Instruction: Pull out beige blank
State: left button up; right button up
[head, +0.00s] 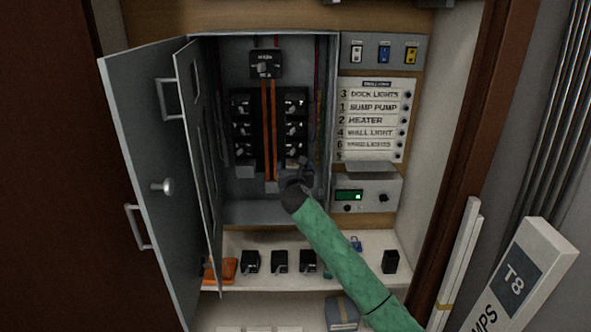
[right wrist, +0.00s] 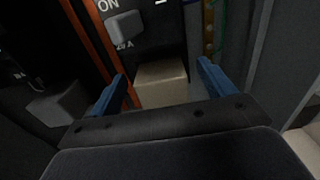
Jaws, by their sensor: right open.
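The beige blank (right wrist: 162,84) sits in the lowest right slot of the breaker column, below a black breaker marked ON. In the right wrist view it lies between the two blue fingers of my right gripper (right wrist: 162,92), which are open with one on each side of it. In the head view my right gripper (head: 294,172) is at the lower right of the breaker panel (head: 251,145) and mostly covers the blank. My left gripper is not in view.
The grey cabinet door (head: 155,190) and inner cover (head: 203,150) stand open at left. A shelf (head: 240,280) below holds several black breakers (head: 279,262) and an orange item (head: 222,270). A label board (head: 374,120) and grey meter box (head: 366,192) are at right.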

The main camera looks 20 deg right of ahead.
jog(key=shift+w, duration=0.35)
jog(key=shift+d, duration=0.1)
jog(key=shift+c, duration=0.4)
jog(key=c, duration=1.1)
jog(key=shift+s, duration=0.1)
jog(key=shift+p+v, duration=1.4)
jog(key=shift+v, duration=0.3)
jog(key=shift+s, duration=0.35)
jog(key=shift+p+v, duration=1.3)
jog(key=shift+v, duration=0.85)
